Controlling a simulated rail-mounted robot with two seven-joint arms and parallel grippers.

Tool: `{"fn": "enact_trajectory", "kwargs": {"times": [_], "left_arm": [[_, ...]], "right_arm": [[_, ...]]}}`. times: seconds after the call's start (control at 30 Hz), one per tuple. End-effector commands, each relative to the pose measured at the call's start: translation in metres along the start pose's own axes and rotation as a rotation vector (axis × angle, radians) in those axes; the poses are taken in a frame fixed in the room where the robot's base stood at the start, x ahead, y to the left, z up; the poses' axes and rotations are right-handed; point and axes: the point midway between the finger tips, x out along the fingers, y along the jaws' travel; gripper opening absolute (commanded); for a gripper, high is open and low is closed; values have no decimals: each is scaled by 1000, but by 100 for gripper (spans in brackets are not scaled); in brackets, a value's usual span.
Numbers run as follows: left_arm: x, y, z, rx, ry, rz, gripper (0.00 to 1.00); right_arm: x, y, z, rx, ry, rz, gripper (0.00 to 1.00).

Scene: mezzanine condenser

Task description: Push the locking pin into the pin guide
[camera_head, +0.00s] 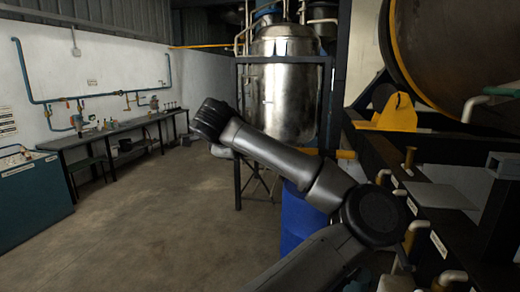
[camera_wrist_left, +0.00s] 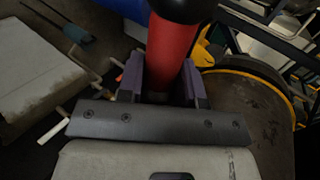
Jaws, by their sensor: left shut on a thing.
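In the left wrist view a red cylinder (camera_wrist_left: 172,45) with a black rounded end stands between the purple-grey fingers of my left gripper (camera_wrist_left: 167,80). The fingers are shut on its sides, near its dark lower end. I cannot tell whether this is the locking pin or a handle. I cannot make out the pin guide in either view. In the head view one dark arm of mine crosses the middle, but no gripper fingers show there. My right gripper is not in view.
A large brown vessel with a yellow rim (camera_head: 443,50) fills the upper right, above a dark frame with labelled pipe stubs (camera_head: 440,245). A blue drum (camera_head: 298,225) stands behind my arm. A steel tank (camera_head: 284,85) is at the back. The floor (camera_head: 150,220) at left is clear.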

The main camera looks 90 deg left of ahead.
Motion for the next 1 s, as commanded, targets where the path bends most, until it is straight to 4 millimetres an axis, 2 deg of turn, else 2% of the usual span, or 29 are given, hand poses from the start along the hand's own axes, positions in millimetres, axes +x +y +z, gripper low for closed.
{"fn": "enact_trajectory", "kwargs": {"times": [0.5,1.0], "left_arm": [[0,0,38,-2,0,-2,0],[-1,-2,41,0,0,-2,0]], "right_arm": [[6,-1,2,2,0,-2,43],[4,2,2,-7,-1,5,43]]}}
